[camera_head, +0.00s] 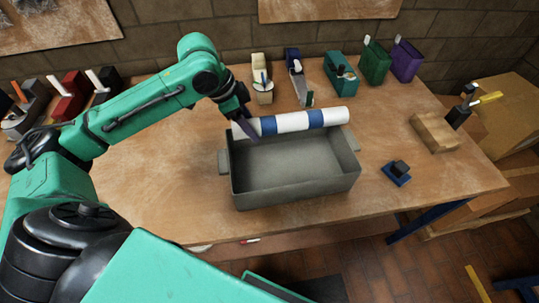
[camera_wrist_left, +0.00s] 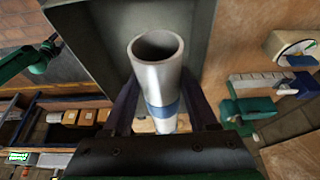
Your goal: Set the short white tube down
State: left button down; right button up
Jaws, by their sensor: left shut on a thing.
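The white tube (camera_head: 293,121) has blue bands and lies roughly level along the back rim of the grey open bin (camera_head: 238,187). I cannot tell whether it touches the rim. My left gripper (camera_head: 243,125) is shut on the tube near its left end. In the left wrist view the tube (camera_wrist_left: 158,75) stands between the two fingers, its hollow open end facing the camera, with the bin wall (camera_wrist_left: 85,45) beyond. The bin's visible floor is empty. My right gripper does not show.
Behind the bin stand several small holders, including a teal one (camera_head: 341,72), a green one (camera_head: 375,62) and a purple one (camera_head: 405,60). A wooden block (camera_head: 434,132) and a small blue item (camera_head: 396,173) lie to the right. The table (camera_head: 150,190) is clear left of the bin.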

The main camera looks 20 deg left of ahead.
pick_arm(q)
notch_tip(320, 180, down, 5)
jog(key=s, duration=0.1)
send_over(258, 166)
jog(key=a, duration=0.1)
jog(key=f, duration=0.5)
jog(key=shift+s, duration=0.25)
notch_tip(258, 166, down, 2)
jog(key=shift+f, duration=0.1)
jog(key=f, duration=0.2)
jog(key=shift+s+f, duration=0.2)
jog(key=shift+f, duration=0.1)
jog(key=shift+w+f, duration=0.1)
jog(key=shift+f, duration=0.05)
jog(key=shift+c, duration=0.9)
grip_release()
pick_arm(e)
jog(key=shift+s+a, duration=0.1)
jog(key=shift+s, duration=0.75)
